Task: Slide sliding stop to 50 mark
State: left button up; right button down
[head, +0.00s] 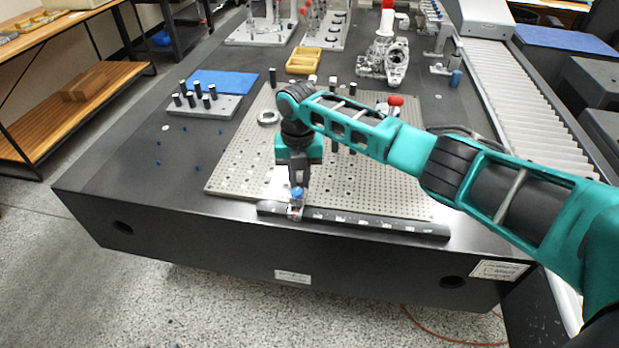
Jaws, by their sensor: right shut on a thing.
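The sliding stop (296,210) is a small block with a blue knob, sitting on a dark rail (380,224) along the front edge of the black table. It stands near the rail's left end. Several small white marks lie along the rail; their numbers are too small to read. My right gripper (298,191) points down and is shut on the sliding stop's blue knob. My left gripper is not in view.
A perforated grey plate (238,170) lies behind the rail. A pin block (203,108), a blue mat (222,82), a yellow tray (303,60) and a metal casting (384,62) stand farther back. A roller conveyor (515,105) runs along the right. The rail right of the stop looks clear.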

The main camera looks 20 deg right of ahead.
aim_at(300, 180)
jog(key=shift+w, duration=0.1)
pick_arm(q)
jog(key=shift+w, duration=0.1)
pick_arm(e)
jog(key=c, duration=1.1)
grip_release()
jog(key=shift+o, duration=0.2)
pick_arm(q)
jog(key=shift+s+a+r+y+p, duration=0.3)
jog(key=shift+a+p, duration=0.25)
jog(key=shift+p, duration=0.4)
pick_arm(e)
notch_tip(300, 180, up, 13)
